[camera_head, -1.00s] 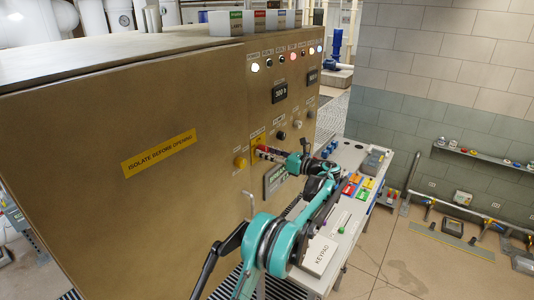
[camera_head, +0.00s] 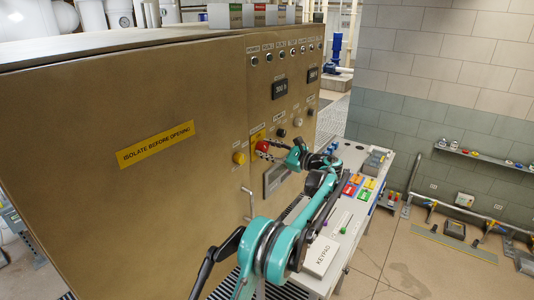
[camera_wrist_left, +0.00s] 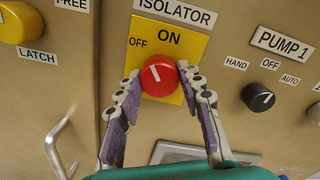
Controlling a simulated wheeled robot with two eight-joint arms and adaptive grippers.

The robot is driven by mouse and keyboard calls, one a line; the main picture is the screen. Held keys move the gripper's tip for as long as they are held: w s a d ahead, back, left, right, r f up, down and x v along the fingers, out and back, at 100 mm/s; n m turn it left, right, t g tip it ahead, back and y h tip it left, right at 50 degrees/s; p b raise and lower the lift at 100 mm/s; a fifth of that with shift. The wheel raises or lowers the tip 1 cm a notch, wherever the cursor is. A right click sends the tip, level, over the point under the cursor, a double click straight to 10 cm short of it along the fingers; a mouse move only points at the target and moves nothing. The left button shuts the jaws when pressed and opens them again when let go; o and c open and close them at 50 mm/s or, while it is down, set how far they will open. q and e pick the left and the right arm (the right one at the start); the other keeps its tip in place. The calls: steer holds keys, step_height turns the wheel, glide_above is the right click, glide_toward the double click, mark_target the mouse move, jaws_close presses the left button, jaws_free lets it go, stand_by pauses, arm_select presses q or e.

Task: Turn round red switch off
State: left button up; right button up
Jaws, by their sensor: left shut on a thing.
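The round red switch (camera_wrist_left: 159,75) is a red knob on a yellow plate (camera_wrist_left: 185,42) marked ISOLATOR, OFF and ON. It also shows on the brown cabinet front in the head view (camera_head: 262,146). Its white line points to the upper left, towards OFF. My left gripper (camera_wrist_left: 160,82) has one purple-padded finger on each side of the knob and is shut on it. It also shows at the panel in the head view (camera_head: 267,151). My right gripper is not in view.
A yellow LATCH button (camera_wrist_left: 18,22) and a metal handle (camera_wrist_left: 62,148) are left of the switch. A black PUMP 1 selector (camera_wrist_left: 258,97) is to the right. The row of panel lamps (camera_head: 293,51) is dark. A bench (camera_head: 350,215) stands right of the cabinet.

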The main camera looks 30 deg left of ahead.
arm_select(q)
steer(key=n+b, duration=0.1)
steer(key=n, duration=0.4)
steer(key=shift+b, duration=0.3)
steer(key=n+b, duration=0.1)
steer(key=n, duration=0.4)
steer(key=shift+n, duration=0.5)
steer(key=o, duration=1.2)
steer(key=shift+c, duration=0.2)
steer(key=shift+t, duration=0.3)
steer(key=s+d, duration=0.1)
steer(key=d, duration=1.1)
